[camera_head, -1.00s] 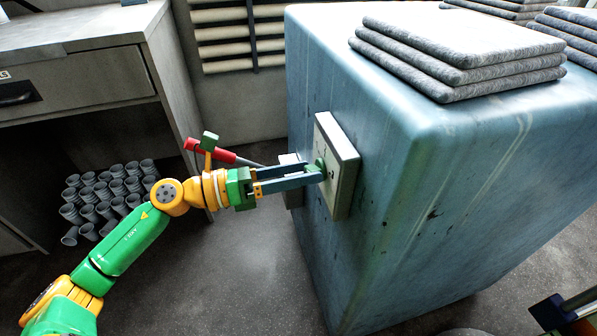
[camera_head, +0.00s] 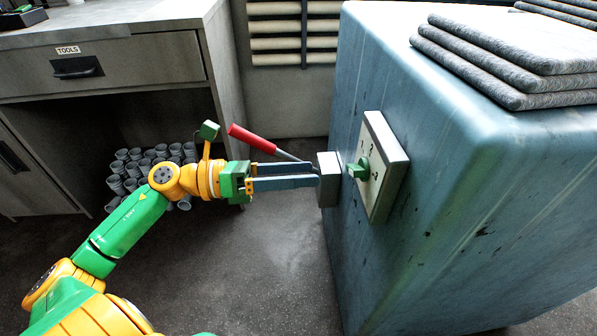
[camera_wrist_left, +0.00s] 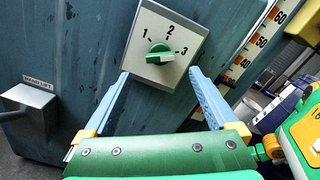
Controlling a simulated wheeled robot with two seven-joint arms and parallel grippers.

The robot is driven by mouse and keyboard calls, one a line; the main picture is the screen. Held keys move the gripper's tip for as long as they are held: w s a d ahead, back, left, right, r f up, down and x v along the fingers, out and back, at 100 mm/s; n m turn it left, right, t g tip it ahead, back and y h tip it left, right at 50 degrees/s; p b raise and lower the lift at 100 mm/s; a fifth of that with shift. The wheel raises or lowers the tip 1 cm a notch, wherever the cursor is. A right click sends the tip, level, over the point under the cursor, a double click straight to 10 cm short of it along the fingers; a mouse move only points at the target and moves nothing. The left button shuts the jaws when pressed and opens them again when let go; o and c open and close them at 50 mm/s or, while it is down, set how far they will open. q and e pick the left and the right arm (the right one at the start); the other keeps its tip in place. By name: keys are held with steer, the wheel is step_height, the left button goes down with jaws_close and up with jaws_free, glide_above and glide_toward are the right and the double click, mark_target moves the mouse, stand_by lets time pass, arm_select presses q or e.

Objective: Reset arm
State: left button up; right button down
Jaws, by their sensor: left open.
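My left gripper (camera_head: 317,175) is open and empty, its two blue fingers pointing right towards the blue cabinet's side. A pale square plate (camera_head: 385,165) marked 1, 2, 3 is on that side, with a green knob (camera_head: 358,170) in its middle. In the left wrist view, the knob (camera_wrist_left: 160,54) lies ahead of the spread fingertips (camera_wrist_left: 159,74), apart from them, with one end towards the 3. A red-handled lever (camera_head: 252,139) runs to a grey box (camera_head: 328,182) beyond the fingers. My right gripper is not seen.
The blue cabinet (camera_head: 440,190) fills the right, with folded grey pads (camera_head: 520,65) on top. A grey bench (camera_head: 120,70) with a TOOLS drawer stands at left, with several grey cups (camera_head: 130,170) below. A HAND LIFT label (camera_wrist_left: 38,82) shows in the wrist view. Bare floor lies between.

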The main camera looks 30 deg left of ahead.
arm_select(q)
steer(key=w+a+r+n+t+y+p, duration=0.2)
steer(key=w+a+n+t+y+p, duration=0.45)
steer(key=a+n+p, duration=0.55)
steer(key=s+a+f+n+g+y+p, duration=0.1)
steer(key=s+f+n+g+y+p, duration=0.1)
steer(key=s+f+n+y+p, duration=0.45)
steer(key=s+a+f+n+g+y+p, duration=0.1)
steer(key=f+n+g+y+p, duration=0.15)
steer(key=f+n, duration=0.75)
steer(key=s+d+f+n+g+p, duration=0.3)
steer(key=s+d, duration=0.1)
steer(key=s, duration=0.5)
steer(key=s+d+f+n+g+p, duration=0.3)
steer(key=s+d+n+g, duration=0.1)
steer(key=s, duration=0.6)
steer(key=s+d+f+n+g+p, duration=0.2)
steer(key=s+d+f+n+g, duration=0.1)
steer(key=s, duration=0.7)
steer(key=d+g, duration=0.1)
steer(key=d, duration=0.1)
steer(key=shift+d+f+p, duration=0.4)
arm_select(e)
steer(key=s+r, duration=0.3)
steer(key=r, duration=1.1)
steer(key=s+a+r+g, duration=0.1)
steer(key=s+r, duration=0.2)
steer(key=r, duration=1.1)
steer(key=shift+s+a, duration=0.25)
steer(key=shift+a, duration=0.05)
